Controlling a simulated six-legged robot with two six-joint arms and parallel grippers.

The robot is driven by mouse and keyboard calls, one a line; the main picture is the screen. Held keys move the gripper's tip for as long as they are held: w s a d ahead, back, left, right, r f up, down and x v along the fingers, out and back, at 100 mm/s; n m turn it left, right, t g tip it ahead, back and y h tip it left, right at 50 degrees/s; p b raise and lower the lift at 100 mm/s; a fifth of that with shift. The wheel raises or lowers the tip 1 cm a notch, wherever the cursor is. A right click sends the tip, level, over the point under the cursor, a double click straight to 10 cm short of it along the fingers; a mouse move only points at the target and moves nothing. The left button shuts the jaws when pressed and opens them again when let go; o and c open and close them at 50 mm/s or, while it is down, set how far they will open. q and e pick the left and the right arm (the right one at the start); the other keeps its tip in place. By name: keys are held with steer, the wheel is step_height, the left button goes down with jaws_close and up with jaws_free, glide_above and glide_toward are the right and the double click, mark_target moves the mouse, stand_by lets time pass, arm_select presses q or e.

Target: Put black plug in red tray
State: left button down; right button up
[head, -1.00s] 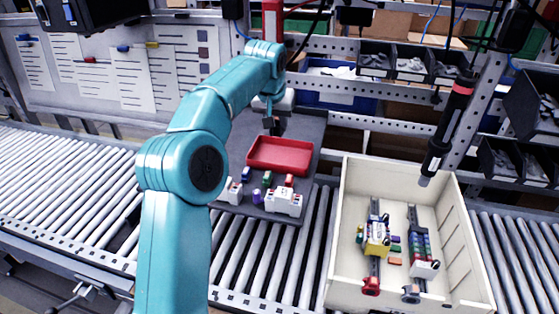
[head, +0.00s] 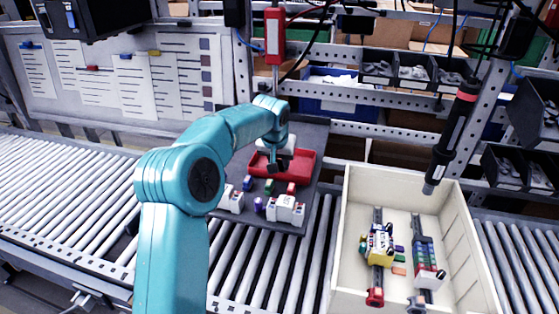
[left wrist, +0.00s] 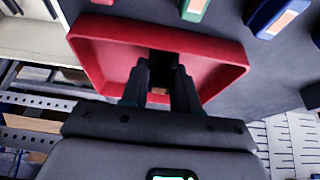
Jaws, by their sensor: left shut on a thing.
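The red tray (head: 302,164) lies on the dark mat at the middle of the head view, and it also shows in the left wrist view (left wrist: 215,58). My left gripper (head: 274,165) is over the tray, pointing down. In the left wrist view my left gripper (left wrist: 160,85) has its fingers over the tray, shut on the black plug (left wrist: 166,62), which is dark and partly hidden between them. I cannot tell whether the plug touches the tray floor. My right gripper is not in view.
Several small coloured and white parts (head: 286,208) stand on the dark mat (head: 310,135) in front of the tray. A cream box (head: 349,215) with rail-mounted parts is at the right. A red screwdriver (head: 275,37) and a black one (head: 452,135) hang above.

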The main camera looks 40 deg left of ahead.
arm_select(q)
steer(key=c, duration=0.8)
jaws_free()
steer(key=shift+w+a+f, duration=0.15)
steer(key=shift+w+f, duration=0.25)
steer(key=shift+f, duration=0.05)
steer(key=shift+c, duration=0.2)
steer(key=shift+s+r, duration=0.35)
steer(key=shift+w+r, duration=0.1)
steer(key=shift+r, duration=0.4)
steer(key=v, duration=1.1)
steer(key=shift+s, duration=0.25)
